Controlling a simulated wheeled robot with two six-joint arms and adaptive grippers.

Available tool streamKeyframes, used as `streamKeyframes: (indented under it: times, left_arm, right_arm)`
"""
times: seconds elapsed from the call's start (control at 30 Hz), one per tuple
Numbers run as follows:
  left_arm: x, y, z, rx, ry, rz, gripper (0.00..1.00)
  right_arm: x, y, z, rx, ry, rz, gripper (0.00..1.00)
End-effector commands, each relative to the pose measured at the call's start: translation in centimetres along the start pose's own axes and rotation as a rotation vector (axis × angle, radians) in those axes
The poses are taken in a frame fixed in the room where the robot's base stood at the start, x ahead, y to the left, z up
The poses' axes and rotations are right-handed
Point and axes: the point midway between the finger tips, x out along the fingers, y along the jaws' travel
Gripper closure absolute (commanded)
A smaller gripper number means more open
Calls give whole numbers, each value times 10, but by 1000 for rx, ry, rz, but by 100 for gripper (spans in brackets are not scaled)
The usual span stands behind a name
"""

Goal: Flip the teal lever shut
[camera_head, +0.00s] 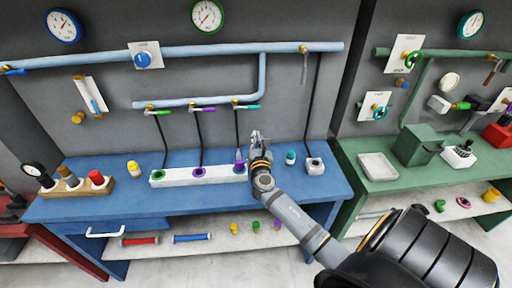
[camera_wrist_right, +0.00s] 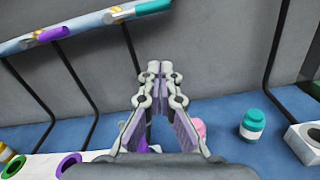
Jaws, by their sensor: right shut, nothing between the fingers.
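The teal lever (camera_head: 251,107) is on a valve of the lower pale blue pipe, above the blue bench. Its handle lies roughly along the pipe. It also shows at the top of the right wrist view (camera_wrist_right: 152,8). My right gripper (camera_head: 256,134) is shut and empty, below and slightly right of the lever in the head view, apart from it. In the right wrist view its fingertips (camera_wrist_right: 160,68) meet below the lever, in front of the grey wall. My left gripper is not in view.
A purple lever (camera_head: 207,109) and a green lever (camera_head: 160,112) sit left on the same pipe. Black hoses run down from the valves to a white block (camera_head: 178,179). A teal-capped bottle (camera_head: 290,158) and a white block with a hole (camera_head: 315,166) stand right of my gripper.

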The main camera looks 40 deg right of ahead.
Motion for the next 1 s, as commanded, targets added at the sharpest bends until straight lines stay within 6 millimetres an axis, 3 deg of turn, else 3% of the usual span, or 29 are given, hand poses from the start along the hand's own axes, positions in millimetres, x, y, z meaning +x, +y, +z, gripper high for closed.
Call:
streamKeyframes:
  times: [0.1,0.23,0.83,0.93,1.0]
  left_arm:
    - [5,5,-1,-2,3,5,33]
    - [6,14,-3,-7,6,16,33]
    - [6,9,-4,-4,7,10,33]
    - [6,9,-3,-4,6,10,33]
    - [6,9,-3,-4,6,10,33]
  right_arm:
    - [-19,0,-2,1,1,0,100]
    - [-29,0,-1,0,1,0,100]
    - [-31,0,0,4,1,-2,100]
    - [-40,-8,-6,136,35,-44,100]
    - [-60,-23,-19,395,101,-139,100]
